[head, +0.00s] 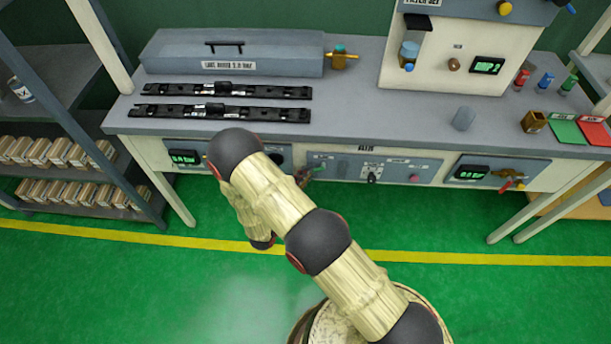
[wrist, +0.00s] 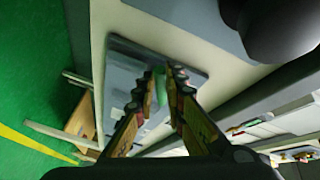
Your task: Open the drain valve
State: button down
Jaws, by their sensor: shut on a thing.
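A valve with a green handle (wrist: 159,86) is on a grey front panel (wrist: 122,62) of the bench. In the wrist view the green handle is between the fingertips of my gripper (wrist: 165,76), which is shut on it. In the head view my gripper (head: 302,177) is at the front panel below the benchtop, partly hidden by my arm, with a bit of the green handle (head: 319,168) beside it. The valve body is mostly hidden. Another valve, brass with a red handle (head: 507,186), is on the right front panel. I cannot read which label marks the drain valve.
The bench (head: 350,110) carries a long grey box (head: 235,65) with a brass valve (head: 341,56) at its end, two black rails (head: 220,112) and a white dispenser unit (head: 450,60). A shelf of small boxes (head: 60,150) stands left. The green floor before the bench is clear.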

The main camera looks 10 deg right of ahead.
dwell(0.5)
notch_tip(320, 180, up, 3)
jog(key=m+y+p, duration=0.1)
jog(key=m+p, duration=0.1)
jog(key=p, duration=0.1)
jog(key=m+g+p, duration=0.1)
jog(key=p, duration=0.2)
jog(key=shift+a+f+m+y, duration=0.1)
jog(key=shift+a+m+y, duration=0.05)
jog(key=shift+m+y, duration=0.25)
jog(key=shift+f, duration=0.1)
jog(key=c, duration=1.8)
grip_release()
jog(key=shift+c, duration=0.2)
